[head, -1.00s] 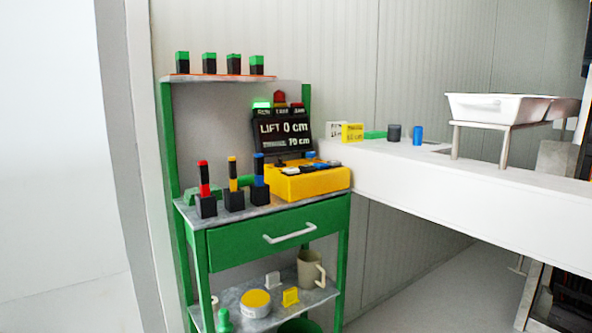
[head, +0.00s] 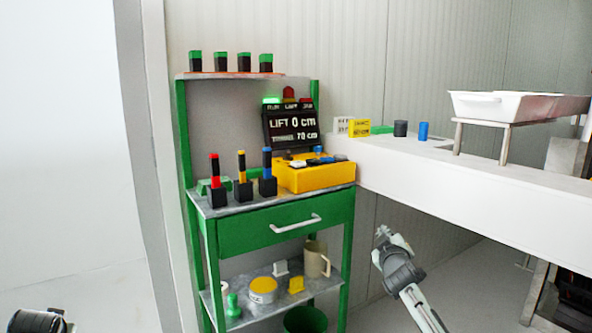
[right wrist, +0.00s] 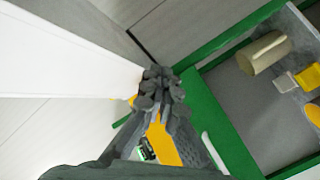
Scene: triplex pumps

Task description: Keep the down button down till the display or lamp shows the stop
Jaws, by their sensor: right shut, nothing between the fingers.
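The display (head: 291,127) stands on the green stand and reads LIFT 0 cm, with a second line of 70 cm. Above it the green lamp (head: 271,100) is bright; a red lamp (head: 306,100) and a red beacon (head: 289,93) look dull. The yellow control box (head: 318,178) has small white, dark and blue controls on top; I cannot tell which is the down button. My right gripper (head: 383,235) is shut and empty, in front of and below the white counter, apart from the box. It also shows in the right wrist view (right wrist: 160,88). My left arm's end shows at bottom left, its fingers unclear.
Red, yellow and blue handled tools (head: 241,175) stand left of the box. The stand's drawer (head: 285,224) is shut. A mug (head: 316,259) and small items sit on the lower shelf. The white counter (head: 460,175) runs right, with a white tray (head: 505,105) on a raised frame.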

